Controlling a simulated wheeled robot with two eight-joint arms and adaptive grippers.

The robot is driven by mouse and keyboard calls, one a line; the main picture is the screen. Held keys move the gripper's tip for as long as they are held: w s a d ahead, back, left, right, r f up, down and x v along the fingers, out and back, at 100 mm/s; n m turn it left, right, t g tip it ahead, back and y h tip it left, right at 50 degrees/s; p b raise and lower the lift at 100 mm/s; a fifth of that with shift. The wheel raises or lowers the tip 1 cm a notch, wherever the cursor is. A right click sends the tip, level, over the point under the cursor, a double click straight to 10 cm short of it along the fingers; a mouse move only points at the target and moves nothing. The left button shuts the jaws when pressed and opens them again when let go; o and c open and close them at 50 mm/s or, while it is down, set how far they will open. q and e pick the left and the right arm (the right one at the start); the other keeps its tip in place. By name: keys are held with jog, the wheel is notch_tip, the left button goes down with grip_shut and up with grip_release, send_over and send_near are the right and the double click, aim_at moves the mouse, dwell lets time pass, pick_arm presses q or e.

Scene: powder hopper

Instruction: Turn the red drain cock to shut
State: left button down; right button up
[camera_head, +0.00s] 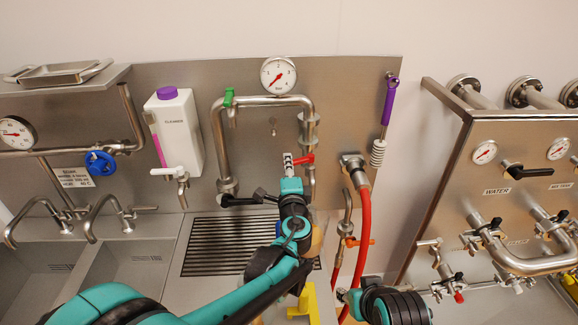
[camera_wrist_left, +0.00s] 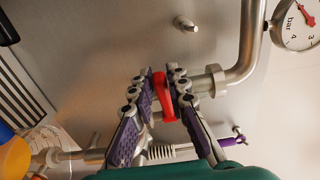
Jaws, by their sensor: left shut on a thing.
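The red drain cock (camera_head: 304,159) sits on the thin steel pipe branch under the pressure gauge, in the middle of the head view. My left gripper (camera_head: 288,161) is at the lever from the left. In the left wrist view the red lever (camera_wrist_left: 160,96) stands between the two finger pads of my left gripper (camera_wrist_left: 163,88), which are shut on it. The fingers hide part of the valve body. My right arm's dark wrist shows at the bottom right of the head view; its fingers are not clear.
A black-handled valve (camera_head: 240,200) sits left of the left gripper. A red hose (camera_head: 364,225) and an orange-handled valve (camera_head: 358,242) are to the right. The pressure gauge (camera_head: 278,76) is above. A cleaner bottle (camera_head: 175,135) hangs at the left.

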pick_arm(q)
jog(key=shift+w+a, duration=0.3)
jog(key=shift+w, duration=0.75)
jog(key=c, duration=1.9)
grip_release()
jog(key=shift+w, duration=0.25)
jog(key=o, duration=0.5)
jog(key=shift+c, duration=0.2)
jog(key=s, duration=0.9)
